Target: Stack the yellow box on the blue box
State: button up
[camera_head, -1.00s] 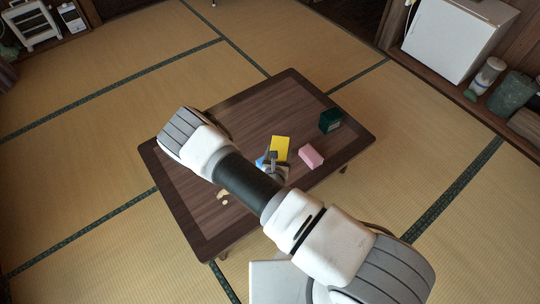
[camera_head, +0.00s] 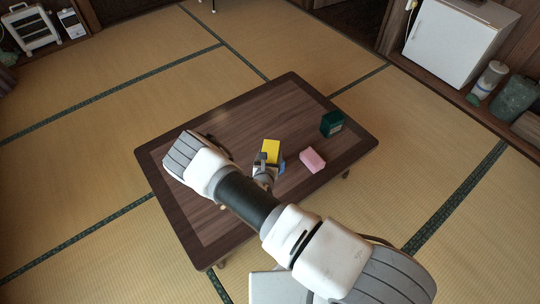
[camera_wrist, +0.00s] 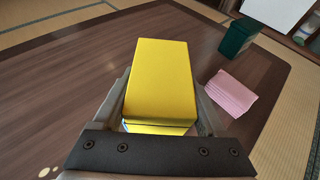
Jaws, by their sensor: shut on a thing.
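The yellow box (camera_head: 271,147) is between the fingers of my gripper (camera_head: 269,160), in the middle of the table. The wrist view shows the yellow box (camera_wrist: 158,80) large, with a finger of my gripper (camera_wrist: 161,112) along each side; the gripper is shut on it. In the head view a small patch of blue (camera_head: 281,166) shows at the right of the gripper. It may be part of the blue box, mostly hidden by my gripper. The blue box cannot be made out in the wrist view. I cannot tell whether the yellow box touches anything below it.
A dark green box (camera_head: 332,122) stands farther back right, also in the wrist view (camera_wrist: 238,38). The table's far left part is clear.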

jog(key=shift+f, duration=0.15)
jog(key=o, duration=1.4)
jog(key=shift+o, duration=0.2)
